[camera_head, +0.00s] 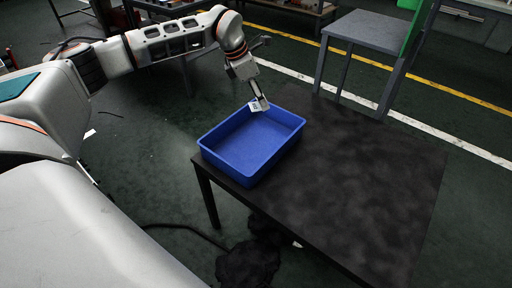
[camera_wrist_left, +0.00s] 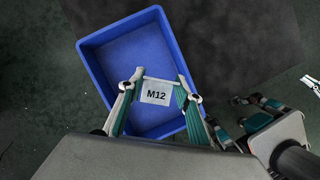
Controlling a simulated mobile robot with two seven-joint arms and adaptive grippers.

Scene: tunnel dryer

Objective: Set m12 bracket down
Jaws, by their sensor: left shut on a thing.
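The M12 bracket (camera_wrist_left: 156,92) shows in the left wrist view as a small white plate with black "M12" lettering. My left gripper (camera_wrist_left: 158,88) is shut on it, with one finger at each side. In the head view the gripper (camera_head: 260,105) and the white bracket (camera_head: 254,107) are at the far rim of a blue bin (camera_head: 209,153). In the left wrist view the bracket appears over the bin (camera_wrist_left: 88,62). I cannot tell how high above the bin floor it is. The bin looks empty otherwise.
The bin stands on the left end of a dark table (camera_head: 370,190). The rest of the tabletop is bare. A black crumpled heap (camera_head: 248,262) and a cable lie on the floor near the table's front.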

